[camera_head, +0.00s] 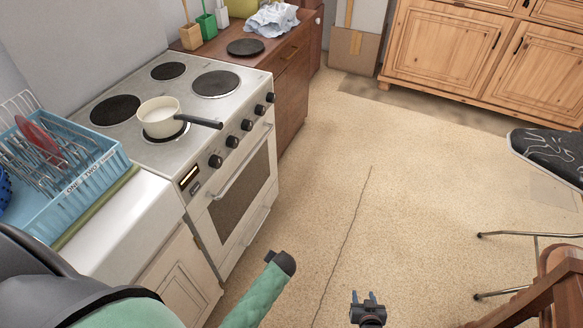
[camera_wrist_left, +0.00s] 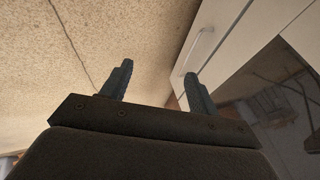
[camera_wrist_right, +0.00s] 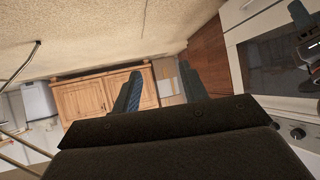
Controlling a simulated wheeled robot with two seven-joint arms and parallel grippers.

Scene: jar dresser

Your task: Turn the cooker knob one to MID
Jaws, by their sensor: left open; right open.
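The white cooker (camera_head: 205,125) stands against the wall at left in the head view. A row of several black knobs lines its front edge, including the nearest knob (camera_head: 215,161) and the farthest knob (camera_head: 270,97). I cannot tell which is knob one or read their settings. In the right wrist view, a knob (camera_wrist_right: 297,133) shows at lower right. My right gripper (camera_head: 368,297) is open and empty over the floor, well apart from the cooker. My left gripper (camera_wrist_left: 157,82) is open and empty in its wrist view; cooker or cabinet fronts show beside it.
A cream pan (camera_head: 160,110) sits on a burner, its black handle (camera_head: 200,121) reaching toward the knobs. The oven handle (camera_head: 243,163) sticks out below them. A blue dish rack (camera_head: 112,178) stands nearer. A chair (camera_head: 545,290) is at right. The middle floor is clear.

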